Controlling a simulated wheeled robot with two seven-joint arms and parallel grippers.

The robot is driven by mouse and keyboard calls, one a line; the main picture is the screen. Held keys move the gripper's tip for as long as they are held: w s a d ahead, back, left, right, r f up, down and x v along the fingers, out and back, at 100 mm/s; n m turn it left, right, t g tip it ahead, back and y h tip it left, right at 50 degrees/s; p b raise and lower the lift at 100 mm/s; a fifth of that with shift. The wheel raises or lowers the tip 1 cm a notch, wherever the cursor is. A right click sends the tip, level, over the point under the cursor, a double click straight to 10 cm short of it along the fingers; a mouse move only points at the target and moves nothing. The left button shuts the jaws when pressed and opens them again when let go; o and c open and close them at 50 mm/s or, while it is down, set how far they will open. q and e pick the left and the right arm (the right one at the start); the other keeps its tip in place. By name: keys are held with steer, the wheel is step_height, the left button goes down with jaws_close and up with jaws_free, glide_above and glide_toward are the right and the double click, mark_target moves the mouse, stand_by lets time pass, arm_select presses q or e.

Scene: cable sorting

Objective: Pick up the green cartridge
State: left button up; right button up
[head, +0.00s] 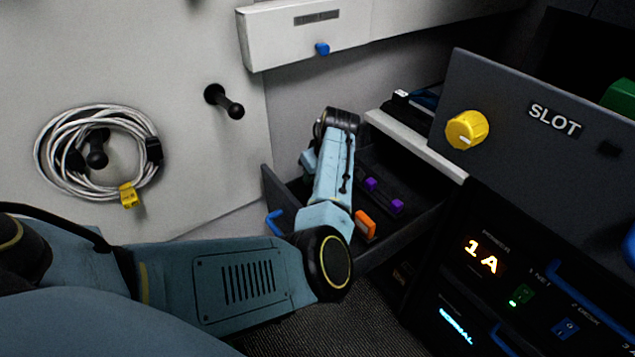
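A small green piece (521,295) sits in the dark panel at the lower right, beside a label that seems to read "1 NET"; I cannot tell whether it is the green cartridge. Another green thing (620,97) shows partly at the right edge, above the SLOT panel; its shape is cut off. No other green piece shows in the open drawer (405,230). My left arm reaches from the left over the drawer, its wrist at the drawer's far left. The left gripper's fingers are hidden behind the arm. My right gripper is out of view.
An orange piece (365,224) and purple pieces (397,206) are in the drawer, close to my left arm. A yellow knob (466,130) sticks out from the SLOT panel (545,160). A coiled white cable (60,180) hangs on a wall peg. A bare peg (225,101) protrudes nearby.

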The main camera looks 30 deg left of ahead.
arm_select(q)
steer(key=shift+c, duration=0.3)
jaws_close()
